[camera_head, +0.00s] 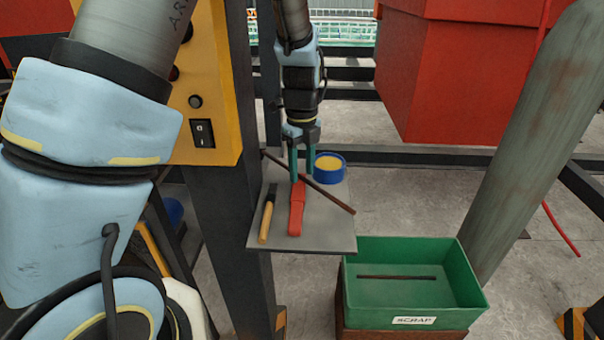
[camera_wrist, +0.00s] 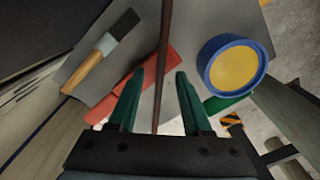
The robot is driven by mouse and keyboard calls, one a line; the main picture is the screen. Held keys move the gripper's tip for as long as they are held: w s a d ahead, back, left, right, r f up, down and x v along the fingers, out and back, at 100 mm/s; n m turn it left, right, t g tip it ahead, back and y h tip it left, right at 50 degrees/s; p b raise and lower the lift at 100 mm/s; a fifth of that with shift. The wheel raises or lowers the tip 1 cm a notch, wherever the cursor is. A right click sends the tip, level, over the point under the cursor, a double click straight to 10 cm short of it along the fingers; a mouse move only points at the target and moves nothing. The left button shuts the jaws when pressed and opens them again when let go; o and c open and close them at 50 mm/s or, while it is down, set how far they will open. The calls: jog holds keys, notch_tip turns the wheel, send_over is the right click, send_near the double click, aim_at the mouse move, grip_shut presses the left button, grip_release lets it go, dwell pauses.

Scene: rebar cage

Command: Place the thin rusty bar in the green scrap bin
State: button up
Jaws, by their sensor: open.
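The thin rusty bar (camera_head: 335,199) runs diagonally across a small grey shelf (camera_head: 335,238), from the dark post to the shelf's right edge. My gripper (camera_head: 301,179) points down over the shelf, open, with its teal fingers at the bar. In the wrist view the bar (camera_wrist: 164,45) passes lengthwise between the two spread fingers (camera_wrist: 160,74). I cannot tell whether either finger touches it. The green scrap bin (camera_head: 368,312), labelled SCRAP, stands lower and to the right of the shelf. A thin dark bar (camera_head: 397,277) lies on its floor.
On the shelf are a red-handled tool (camera_head: 297,215), a wooden-handled tool (camera_head: 266,217) and a blue tub with yellow contents (camera_head: 328,168). A dark post (camera_head: 220,190) stands left of the shelf, a grey-green pipe (camera_head: 530,140) right of the bin. A red box (camera_head: 450,80) is above.

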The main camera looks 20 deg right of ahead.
jog(key=shift+f, duration=0.25)
grip_shut()
dwell(1.3)
